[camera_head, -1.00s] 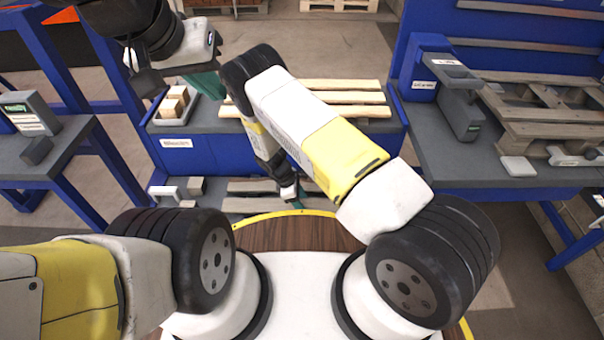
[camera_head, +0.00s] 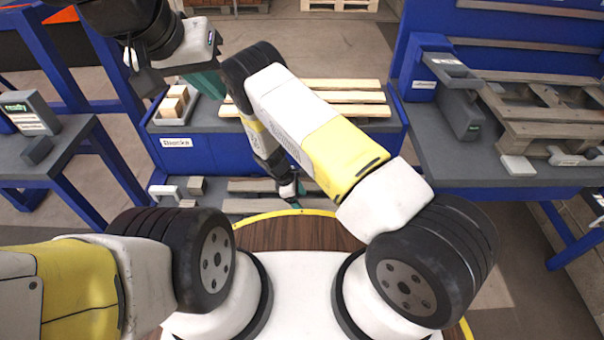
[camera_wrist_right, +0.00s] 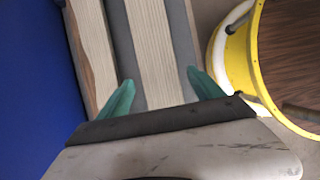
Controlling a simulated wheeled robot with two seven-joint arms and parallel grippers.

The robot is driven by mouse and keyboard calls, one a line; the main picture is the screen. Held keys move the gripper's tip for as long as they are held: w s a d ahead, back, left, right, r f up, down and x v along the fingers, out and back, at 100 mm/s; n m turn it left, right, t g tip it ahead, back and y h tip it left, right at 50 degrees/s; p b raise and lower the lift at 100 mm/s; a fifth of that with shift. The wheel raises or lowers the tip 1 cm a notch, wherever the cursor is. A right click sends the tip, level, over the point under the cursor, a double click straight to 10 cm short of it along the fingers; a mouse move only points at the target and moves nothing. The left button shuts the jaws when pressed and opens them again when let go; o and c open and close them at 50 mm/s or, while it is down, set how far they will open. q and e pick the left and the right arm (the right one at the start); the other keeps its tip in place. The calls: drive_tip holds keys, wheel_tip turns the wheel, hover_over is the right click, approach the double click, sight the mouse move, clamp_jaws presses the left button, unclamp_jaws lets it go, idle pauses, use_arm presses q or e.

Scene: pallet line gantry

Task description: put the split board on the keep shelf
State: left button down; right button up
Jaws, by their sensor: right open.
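My right gripper (camera_wrist_right: 165,93) is open over the lower shelf in the right wrist view, its teal fingertips on either side of a pale board (camera_wrist_right: 152,45). I cannot tell whether they touch it. A second board (camera_wrist_right: 93,45) lies to its left. In the head view, my right gripper (camera_head: 297,197) reaches down to the lower shelf (camera_head: 238,206), mostly hidden by its arm, near greyish boards (camera_head: 250,185). My left gripper (camera_head: 206,82) hangs at the upper left, jaws unclear.
Pale boards (camera_head: 345,97) lie on the blue bench (camera_head: 215,120), beside a tray of wooden blocks (camera_head: 174,106). A right bench (camera_head: 460,165) carries a wooden pallet (camera_head: 555,110). A left table (camera_head: 65,150) holds a small device (camera_head: 30,112). Floor shows between the benches.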

wheel_tip(320, 180, up, 26)
drive_tip(key=w+a+m+y, duration=0.2)
drive_tip(key=m, duration=0.2)
drive_tip(key=s+d+r+m+t+y, duration=0.1)
drive_tip(key=s+d+r+m+y, duration=0.15)
drive_tip(key=r, duration=0.55)
drive_tip(key=s+d+r+m+y, duration=0.1)
drive_tip(key=d+r+m, duration=0.25)
drive_tip(key=r, duration=0.45)
drive_tip(key=s+d+r+m+t, duration=0.2)
drive_tip(key=s+d+r+m, duration=0.1)
drive_tip(key=s+d+r, duration=0.2)
drive_tip(key=s+d+r+m+t+y, duration=0.1)
drive_tip(key=s+d+r+m+t, duration=0.2)
drive_tip(key=s+r, duration=0.6)
drive_tip(key=shift+s+d+r+m, duration=0.3)
drive_tip(key=shift+s+d+m, duration=0.4)
drive_tip(key=shift+s+d, duration=0.95)
drive_tip(key=shift+s+a, duration=0.4)
